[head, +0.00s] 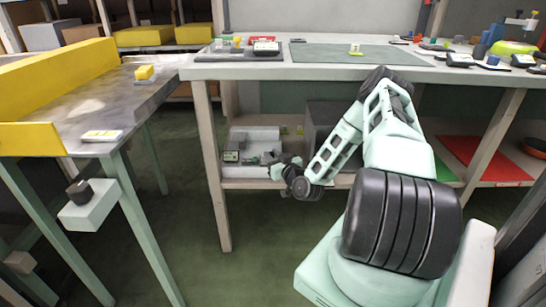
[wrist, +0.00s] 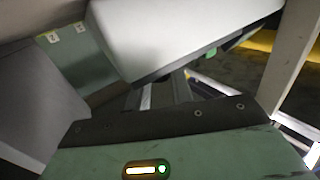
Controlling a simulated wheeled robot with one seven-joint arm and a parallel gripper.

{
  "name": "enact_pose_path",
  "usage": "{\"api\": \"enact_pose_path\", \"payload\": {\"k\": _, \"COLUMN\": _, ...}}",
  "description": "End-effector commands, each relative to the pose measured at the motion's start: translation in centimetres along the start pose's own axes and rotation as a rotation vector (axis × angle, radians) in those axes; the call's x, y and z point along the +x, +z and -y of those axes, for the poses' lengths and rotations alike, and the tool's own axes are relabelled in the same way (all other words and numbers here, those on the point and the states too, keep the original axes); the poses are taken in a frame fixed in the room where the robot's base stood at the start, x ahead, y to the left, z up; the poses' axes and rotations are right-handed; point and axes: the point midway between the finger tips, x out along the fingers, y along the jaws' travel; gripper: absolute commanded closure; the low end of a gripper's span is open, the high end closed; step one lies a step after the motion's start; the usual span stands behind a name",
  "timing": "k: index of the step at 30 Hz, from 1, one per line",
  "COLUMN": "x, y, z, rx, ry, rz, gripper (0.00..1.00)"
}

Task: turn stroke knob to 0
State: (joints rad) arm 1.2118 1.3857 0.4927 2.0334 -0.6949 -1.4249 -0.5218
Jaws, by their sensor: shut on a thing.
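A dark knob (head: 78,191) stands on a pale box (head: 90,207) on the yellow-walled conveyor's near leg, at the left of the head view. I cannot read its setting. My gripper (head: 274,165) is well to the right of that knob in the picture, in front of the lower shelf. In the wrist view its grey fingers (wrist: 163,95) reach up toward the dark edge of a large pale block (wrist: 175,35), which hides their tips. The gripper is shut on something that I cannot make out. The knob is not recognisable in the wrist view.
The conveyor (head: 88,110) carries a yellow block (head: 144,72) and a small pale device (head: 102,136). The workbench (head: 240,72) stands at the centre, with grey equipment (head: 250,145) on its lower shelf. Open floor lies between conveyor and bench.

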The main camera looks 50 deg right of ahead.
Motion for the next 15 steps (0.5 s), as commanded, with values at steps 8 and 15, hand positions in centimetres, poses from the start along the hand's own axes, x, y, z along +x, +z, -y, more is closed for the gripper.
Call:
{"api": "enact_pose_path", "payload": {"k": 8, "x": 0.11, "y": 0.07, "z": -0.37, "rx": -0.006, "ry": -0.19, "rz": -0.003, "gripper": 1.0}}
{"api": "enact_pose_path", "payload": {"k": 15, "x": 0.04, "y": 0.03, "z": -0.43, "rx": -0.002, "ry": -0.256, "rz": 0.002, "gripper": 1.0}}
